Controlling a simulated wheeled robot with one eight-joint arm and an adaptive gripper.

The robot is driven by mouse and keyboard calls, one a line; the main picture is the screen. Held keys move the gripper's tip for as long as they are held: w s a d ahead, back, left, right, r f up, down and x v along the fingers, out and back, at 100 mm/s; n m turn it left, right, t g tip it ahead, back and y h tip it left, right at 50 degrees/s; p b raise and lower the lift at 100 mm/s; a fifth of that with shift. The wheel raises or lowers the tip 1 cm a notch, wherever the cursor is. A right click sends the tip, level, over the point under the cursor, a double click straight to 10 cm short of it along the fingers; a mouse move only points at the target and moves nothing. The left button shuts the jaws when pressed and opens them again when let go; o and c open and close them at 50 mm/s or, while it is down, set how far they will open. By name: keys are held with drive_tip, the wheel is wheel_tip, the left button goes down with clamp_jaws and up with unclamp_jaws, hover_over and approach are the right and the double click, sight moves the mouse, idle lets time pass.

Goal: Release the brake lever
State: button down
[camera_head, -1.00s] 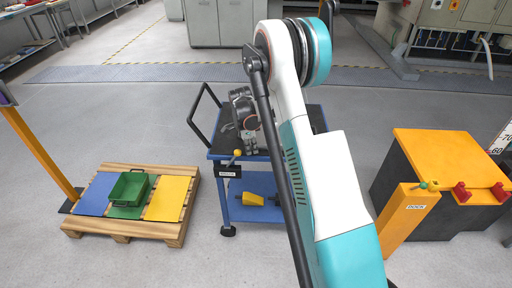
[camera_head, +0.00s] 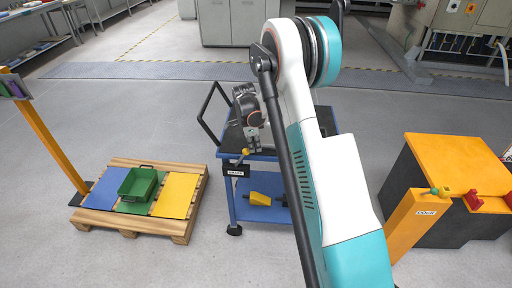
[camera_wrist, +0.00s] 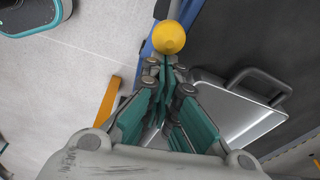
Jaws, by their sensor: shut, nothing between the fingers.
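The brake lever has a yellow knob (camera_head: 245,152) and stands at the front left edge of the blue cart (camera_head: 258,217), just above a small black label (camera_head: 235,171). In the wrist view the round yellow knob (camera_wrist: 169,37) shows just beyond the fingertips, and the lever's shaft is mostly hidden. My gripper (camera_wrist: 167,72) has its green-padded fingers together at the tips, with nothing between them. In the head view my gripper (camera_head: 250,125) is over the cart top, right beside the knob. I cannot tell whether it touches the knob.
A silver case (camera_wrist: 232,112) with a dark handle lies on the cart top. A yellow object (camera_head: 259,199) sits on the lower shelf.

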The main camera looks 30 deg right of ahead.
drive_tip(key=w+a+r+p, duration=0.1)
drive_tip(key=w+a, duration=0.6)
drive_tip(key=a, duration=0.4)
drive_tip(key=shift+w+a+r, duration=0.2)
drive_tip(key=shift+w+a, duration=0.05)
drive_tip(key=shift+w, duration=0.15)
idle(0.3)
idle(0.4)
drive_tip(key=w+a+r+p, duration=0.4)
drive_tip(key=a+r, duration=0.1)
drive_tip(key=r, duration=0.1)
drive_tip(key=shift+a+r, duration=0.25)
drive_tip(key=shift+r, duration=0.1)
